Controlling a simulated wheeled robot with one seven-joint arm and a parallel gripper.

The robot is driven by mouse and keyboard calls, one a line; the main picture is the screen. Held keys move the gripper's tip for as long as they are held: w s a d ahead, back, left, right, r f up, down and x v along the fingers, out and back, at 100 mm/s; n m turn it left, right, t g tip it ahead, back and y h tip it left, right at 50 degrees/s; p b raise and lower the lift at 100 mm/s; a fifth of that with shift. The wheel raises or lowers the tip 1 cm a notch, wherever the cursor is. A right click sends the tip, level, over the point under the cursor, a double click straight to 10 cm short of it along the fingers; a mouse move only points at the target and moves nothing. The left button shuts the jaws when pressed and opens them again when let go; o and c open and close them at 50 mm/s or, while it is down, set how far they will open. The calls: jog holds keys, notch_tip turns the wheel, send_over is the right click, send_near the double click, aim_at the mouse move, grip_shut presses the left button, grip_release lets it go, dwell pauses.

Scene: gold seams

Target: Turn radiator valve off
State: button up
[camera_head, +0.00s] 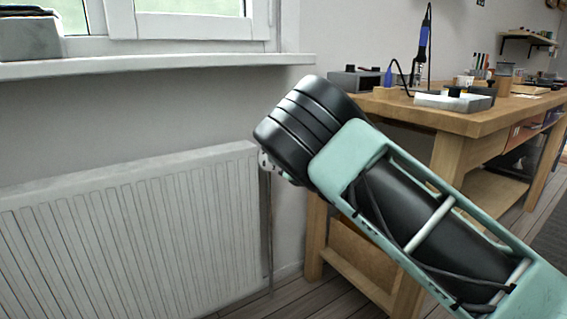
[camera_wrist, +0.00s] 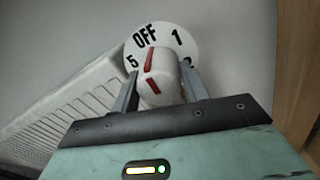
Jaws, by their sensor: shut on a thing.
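The radiator (camera_head: 130,235) is white and ribbed and stands under the window sill at the left; part of it also shows in the wrist view (camera_wrist: 75,105). In the wrist view a white radiator valve knob (camera_wrist: 163,70) with red marks sits before a round white dial (camera_wrist: 185,38) lettered OFF, 1 and 5. The upper red mark points close to OFF. My gripper (camera_wrist: 158,88) has one finger on each side of the knob and is shut on it. In the head view my arm hides the knob, and only a bit of my gripper (camera_head: 268,162) shows by the radiator's upper right corner.
A wooden workbench (camera_head: 470,122) with a soldering iron (camera_head: 423,45) and small boxes stands at the right, behind my arm. The window sill (camera_head: 150,62) juts out above the radiator. A pipe (camera_head: 267,230) runs down beside the radiator's right end.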

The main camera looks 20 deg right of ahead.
jog(key=shift+d+n, duration=0.1)
jog(key=shift+n, duration=0.4)
jog(key=o, duration=1)
jog(key=p+v, duration=0.4)
jog(key=v, duration=1.3)
jog(key=shift+s, duration=0.2)
